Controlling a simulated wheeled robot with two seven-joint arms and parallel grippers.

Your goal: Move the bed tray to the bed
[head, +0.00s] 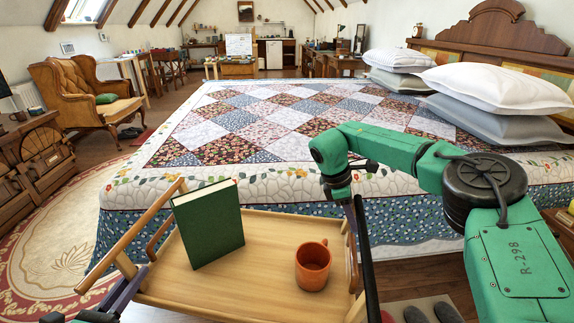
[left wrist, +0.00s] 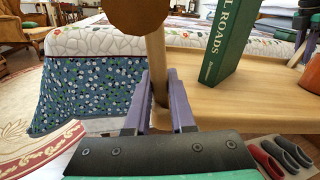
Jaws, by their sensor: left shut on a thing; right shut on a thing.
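The wooden bed tray (head: 267,232) is held in front of the bed, close to me. A green book (head: 209,222) stands upright on it, and an orange mug (head: 313,266) stands to the right. The bed (head: 265,118) has a patchwork quilt and lies just beyond the tray. My left gripper (head: 122,291) is shut on the tray's left side; in the left wrist view its purple fingers (left wrist: 160,108) clasp a wooden bar. My right gripper (head: 358,225) is shut on the tray's right side, its fingertips partly hidden by the arm and tray.
Pillows (head: 497,88) are stacked at the headboard on the right. The quilt's middle is clear. An armchair (head: 85,90) and a wooden cabinet (head: 36,158) stand at the left. Slippers (head: 433,312) lie on the floor at the lower right.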

